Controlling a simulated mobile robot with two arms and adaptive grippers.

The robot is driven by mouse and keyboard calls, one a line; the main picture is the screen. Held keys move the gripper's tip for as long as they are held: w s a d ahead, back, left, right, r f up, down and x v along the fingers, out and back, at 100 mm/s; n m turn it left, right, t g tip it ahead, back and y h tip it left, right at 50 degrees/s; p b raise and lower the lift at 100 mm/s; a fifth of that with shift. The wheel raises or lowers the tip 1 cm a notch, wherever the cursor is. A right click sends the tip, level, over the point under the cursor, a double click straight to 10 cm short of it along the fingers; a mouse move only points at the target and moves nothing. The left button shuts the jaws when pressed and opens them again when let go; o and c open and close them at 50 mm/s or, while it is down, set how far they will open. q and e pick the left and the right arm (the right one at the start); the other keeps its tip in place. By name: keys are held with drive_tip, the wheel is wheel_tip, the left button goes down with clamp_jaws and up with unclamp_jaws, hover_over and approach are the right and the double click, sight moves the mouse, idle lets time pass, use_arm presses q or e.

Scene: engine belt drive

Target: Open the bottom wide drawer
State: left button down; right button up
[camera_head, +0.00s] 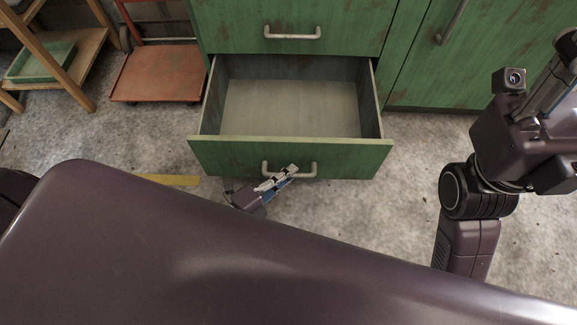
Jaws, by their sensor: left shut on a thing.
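The bottom wide drawer (230,154) of the green cabinet stands pulled out, and its inside looks empty. Its pale metal handle (309,163) is on the front panel.
Another green drawer (235,25) above is shut, with its own handle (292,34). A green cabinet door (480,60) is at right. A red cart (158,73) and a wooden shelf (75,75) stand at left. A yellow floor strip (170,180) lies left of the drawer. Bare floor shows right of the drawer.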

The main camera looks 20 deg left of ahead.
use_arm(q)
drive_tip(key=c, duration=2)
unclamp_jaws()
drive_tip(key=shift+o, duration=0.2)
drive_tip(key=v, duration=1.2)
